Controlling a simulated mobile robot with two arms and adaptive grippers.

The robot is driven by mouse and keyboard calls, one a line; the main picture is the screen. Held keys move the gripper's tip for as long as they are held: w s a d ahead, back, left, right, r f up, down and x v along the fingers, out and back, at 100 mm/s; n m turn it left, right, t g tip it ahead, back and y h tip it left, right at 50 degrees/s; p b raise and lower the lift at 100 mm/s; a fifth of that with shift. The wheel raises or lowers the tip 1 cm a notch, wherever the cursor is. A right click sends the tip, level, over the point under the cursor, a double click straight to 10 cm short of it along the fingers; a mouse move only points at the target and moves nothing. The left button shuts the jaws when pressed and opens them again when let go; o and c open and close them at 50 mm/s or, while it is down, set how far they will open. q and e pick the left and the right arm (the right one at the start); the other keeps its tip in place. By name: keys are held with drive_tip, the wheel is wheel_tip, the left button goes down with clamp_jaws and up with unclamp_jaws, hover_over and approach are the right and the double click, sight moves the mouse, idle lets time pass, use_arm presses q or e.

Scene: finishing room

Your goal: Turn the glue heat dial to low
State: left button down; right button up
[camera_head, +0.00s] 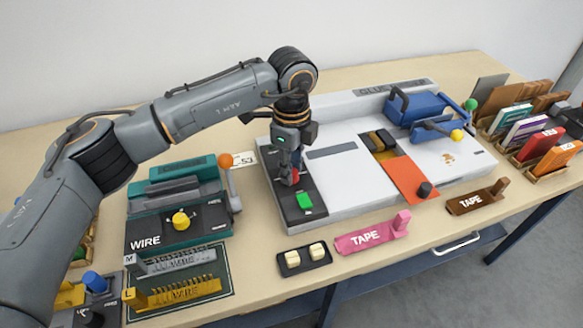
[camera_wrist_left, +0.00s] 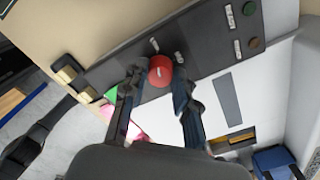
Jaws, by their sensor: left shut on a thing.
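The red dial (camera_wrist_left: 161,71) sits on the dark control panel (camera_wrist_left: 205,38) of the white glue machine (camera_head: 335,172). In the wrist view it is a round red knob with a small pale mark on it. Small pale labels stand beside it, too blurred to read. My left gripper (camera_head: 290,178) reaches down over the panel. In the left wrist view its two fingers (camera_wrist_left: 158,82) stand on either side of the dial, shut on it. In the head view the fingers mostly hide the dial, with only a bit of red showing. My right gripper is in neither view.
A green switch (camera_head: 304,201) is close in front of the gripper. A teal wire machine (camera_head: 180,205) with an orange-knobbed lever (camera_head: 228,170) stands to the left. A blue clamp (camera_head: 425,110) tops the machine's right side. Pink (camera_head: 370,236) and brown (camera_head: 478,198) tape holders lie in front.

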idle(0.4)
use_arm(q)
drive_tip(key=c, duration=1)
unclamp_jaws()
wheel_tip(320, 180, up, 12)
drive_tip(key=shift+r, duration=0.1)
